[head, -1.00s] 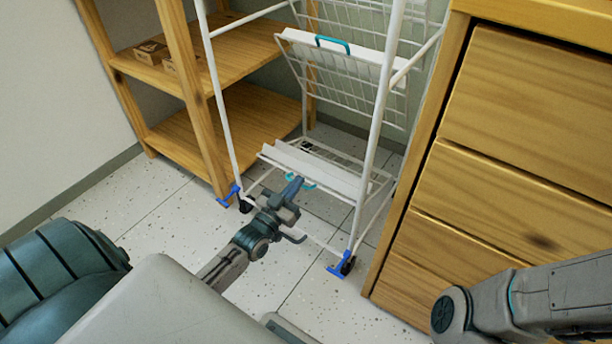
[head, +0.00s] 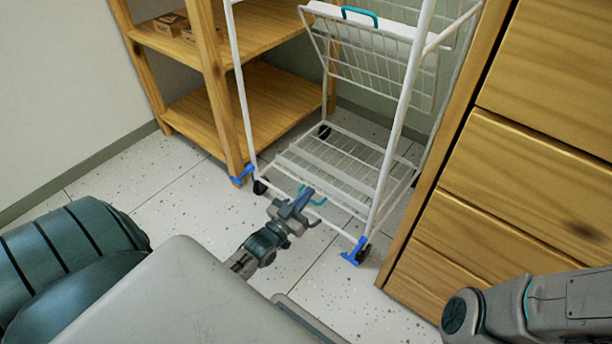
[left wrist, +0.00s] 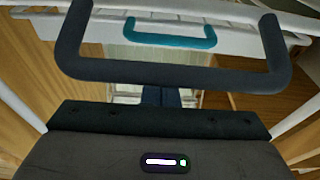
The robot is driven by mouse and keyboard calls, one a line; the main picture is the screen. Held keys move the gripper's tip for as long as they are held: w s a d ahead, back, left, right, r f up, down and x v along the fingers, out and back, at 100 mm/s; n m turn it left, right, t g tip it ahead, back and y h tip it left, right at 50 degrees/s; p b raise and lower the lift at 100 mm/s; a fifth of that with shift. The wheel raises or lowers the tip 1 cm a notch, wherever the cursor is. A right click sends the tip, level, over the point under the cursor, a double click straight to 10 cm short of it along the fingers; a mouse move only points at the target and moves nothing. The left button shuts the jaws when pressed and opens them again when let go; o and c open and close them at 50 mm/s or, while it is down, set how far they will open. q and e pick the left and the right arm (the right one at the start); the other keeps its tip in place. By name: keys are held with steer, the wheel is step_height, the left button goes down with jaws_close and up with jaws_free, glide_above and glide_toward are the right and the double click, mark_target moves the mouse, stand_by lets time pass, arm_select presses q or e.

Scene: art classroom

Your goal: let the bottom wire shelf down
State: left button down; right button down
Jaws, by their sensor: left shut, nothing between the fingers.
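The bottom wire shelf (head: 340,165) of the white wire rack lies down roughly flat, low in the frame. Its teal handle (head: 318,199) is at the front edge, and it also shows in the left wrist view (left wrist: 170,33). My left gripper (head: 303,194) is shut and empty, right by this handle in the head view. In the left wrist view its closed fingers (left wrist: 166,97) appear below the handle; I cannot tell whether they touch it. My right gripper is out of view.
An upper wire shelf (head: 378,58) with a teal handle is tilted up. Blue brakes (head: 352,252) are on the front casters. A wooden shelf unit (head: 270,95) stands left, wooden drawers (head: 520,190) right. The floor (head: 180,200) in front is open.

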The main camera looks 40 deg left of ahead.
arm_select(q)
steer(key=p+v, duration=0.4)
steer(key=v, duration=0.6)
steer(key=shift+s+p, duration=0.4)
steer(key=shift+s+f, duration=0.1)
steer(key=shift+f, duration=0.05)
